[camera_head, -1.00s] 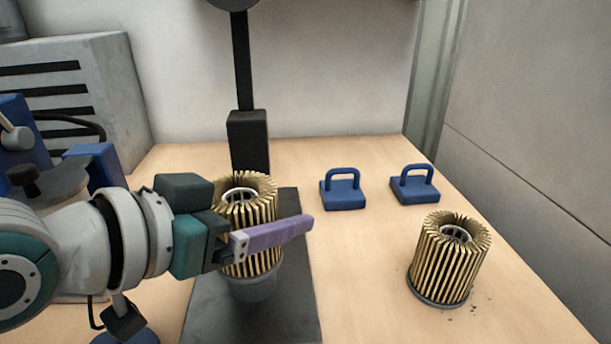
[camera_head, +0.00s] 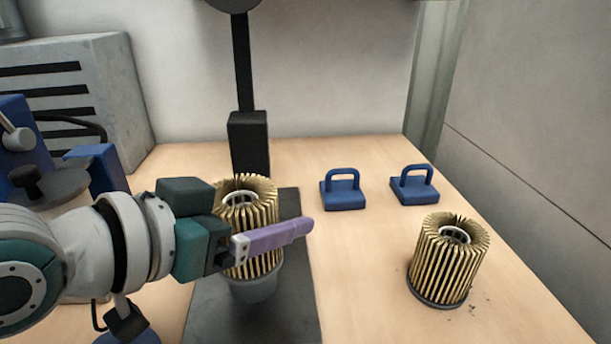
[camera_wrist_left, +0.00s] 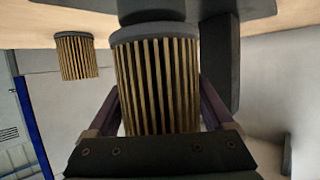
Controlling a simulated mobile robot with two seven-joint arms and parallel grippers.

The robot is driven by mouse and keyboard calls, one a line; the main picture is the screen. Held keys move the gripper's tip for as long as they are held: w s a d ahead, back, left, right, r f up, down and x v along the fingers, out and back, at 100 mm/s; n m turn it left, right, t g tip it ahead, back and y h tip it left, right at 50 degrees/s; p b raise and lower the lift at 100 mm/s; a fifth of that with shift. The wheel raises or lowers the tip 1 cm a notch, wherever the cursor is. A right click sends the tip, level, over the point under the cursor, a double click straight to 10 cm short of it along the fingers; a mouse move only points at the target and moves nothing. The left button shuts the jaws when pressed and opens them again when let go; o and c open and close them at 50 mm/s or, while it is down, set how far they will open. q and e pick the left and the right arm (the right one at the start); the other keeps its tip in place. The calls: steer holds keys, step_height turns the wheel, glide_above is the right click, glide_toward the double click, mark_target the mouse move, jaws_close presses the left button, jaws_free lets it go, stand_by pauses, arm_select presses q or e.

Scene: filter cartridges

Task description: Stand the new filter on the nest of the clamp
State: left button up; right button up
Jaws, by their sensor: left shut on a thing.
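A clean brass-pleated filter (camera_head: 262,205) is upright in my left gripper (camera_head: 272,237), over the dark base plate (camera_head: 210,305) of the clamp (camera_head: 249,140). One purple finger crosses its near side; the other is hidden behind it. In the left wrist view the picture is inverted, and the filter (camera_wrist_left: 158,80) sits between both fingers with its grey end cap at the dark nest (camera_wrist_left: 150,14). A grey round part (camera_head: 254,289) shows beneath the pleats in the head view. I cannot tell whether the cap touches the nest. My right gripper is not in view.
A second pleated filter (camera_head: 447,260) stands at the right with dark specks beside it. Two blue handled blocks (camera_head: 343,193) (camera_head: 415,190) sit behind. A blue device (camera_head: 95,165) and a slotted grey box (camera_head: 110,85) stand left. Table between the plate and second filter is clear.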

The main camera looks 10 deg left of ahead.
arm_select(q)
steer(key=shift+f+b, duration=0.3)
steer(key=shift+f, duration=0.2)
steer(key=o, duration=1.1)
steer(key=p+v, duration=0.2)
steer(key=v, duration=0.8)
steer(key=s+a+r+n+g+y+p, duration=0.25)
steer(key=s+r+g+p, duration=0.2)
steer(key=s+p, duration=0.4)
steer(key=s+a+r+n+g+y+p, duration=0.15)
steer(key=s+r+g+y+p, duration=0.25)
steer(key=s+r+p, duration=0.45)
step_height(320, 180, up, 33)
steer(key=w+p, duration=0.2)
steer(key=p, duration=3.4)
steer(key=shift+f+p, duration=0.2)
steer(key=shift+p, duration=0.1)
